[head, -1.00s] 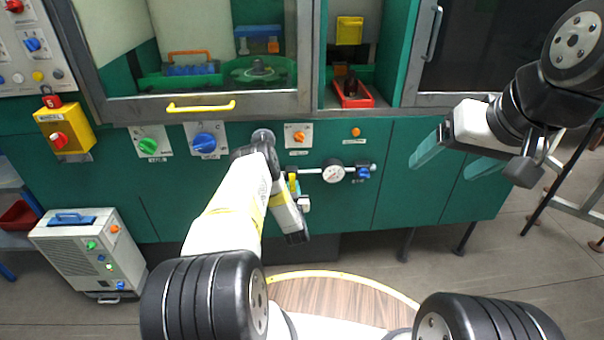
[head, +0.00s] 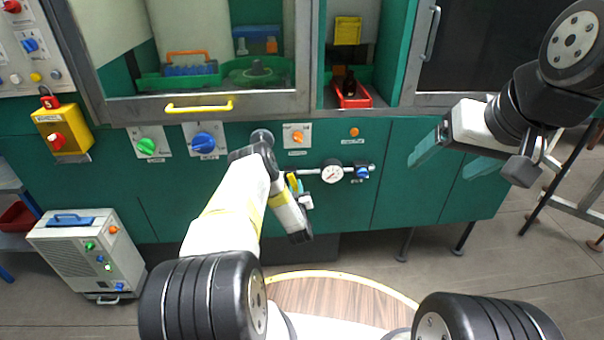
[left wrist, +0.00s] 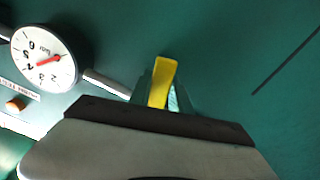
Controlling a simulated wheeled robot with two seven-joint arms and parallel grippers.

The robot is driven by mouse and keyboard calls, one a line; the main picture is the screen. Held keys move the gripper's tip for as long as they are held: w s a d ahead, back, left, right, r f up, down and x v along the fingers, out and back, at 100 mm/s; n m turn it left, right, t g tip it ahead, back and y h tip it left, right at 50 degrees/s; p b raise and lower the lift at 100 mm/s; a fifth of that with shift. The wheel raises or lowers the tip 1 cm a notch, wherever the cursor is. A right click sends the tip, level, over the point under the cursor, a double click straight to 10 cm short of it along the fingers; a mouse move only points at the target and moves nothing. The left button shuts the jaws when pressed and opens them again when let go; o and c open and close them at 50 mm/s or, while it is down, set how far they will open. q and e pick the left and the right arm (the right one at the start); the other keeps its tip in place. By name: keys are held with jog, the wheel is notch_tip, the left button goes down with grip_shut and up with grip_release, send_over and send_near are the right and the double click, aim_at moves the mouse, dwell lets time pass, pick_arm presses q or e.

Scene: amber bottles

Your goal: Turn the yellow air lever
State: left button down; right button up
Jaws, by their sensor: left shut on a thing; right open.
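The yellow air lever (head: 293,181) is on the pipe at the left of the round gauge, on the green cabinet front. It shows larger in the left wrist view (left wrist: 163,82), standing between the fingers. My left gripper (head: 297,187) is shut on the lever, and its body partly covers the lever and the pipe in the head view. In the left wrist view the fingers (left wrist: 161,95) are at either side of the lever. My right gripper (head: 452,158) is open and empty, in the air before the cabinet's right part.
The pressure gauge (head: 332,172) and a blue knob (head: 362,173) sit on the pipe, right of the lever. An orange knob (head: 297,137) is just above. Green (head: 147,146) and blue (head: 204,142) knobs lie further left. A grey box (head: 88,255) stands on the floor.

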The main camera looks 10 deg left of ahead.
pick_arm(q)
jog(key=n, duration=0.1)
jog(key=d+n, duration=0.1)
jog(key=n, duration=0.1)
jog(key=shift+w+d+r+n, duration=0.2)
jog(key=shift+d+r+n, duration=0.05)
jog(key=shift+r+n, duration=0.15)
jog(key=n, duration=0.1)
jog(key=d+r+n, duration=0.1)
jog(key=n, duration=0.1)
jog(key=shift+w+n, duration=0.15)
jog(key=shift+n, duration=0.15)
jog(key=n, duration=0.1)
jog(key=r+n, duration=0.1)
jog(key=n, duration=0.1)
jog(key=shift+w+d+r+n, duration=0.1)
jog(key=shift+d+r+n, duration=0.15)
jog(key=shift+d+n, duration=0.1)
jog(key=shift+d+r+n, duration=0.1)
jog(key=shift+r+n, duration=0.3)
jog(key=shift+n, duration=0.45)
jog(key=shift+d+r+n, duration=0.1)
jog(key=shift+r+n, duration=0.25)
jog(key=shift+n, duration=0.45)
jog(key=c, duration=1.2)
grip_release()
jog(key=shift+r, duration=0.1)
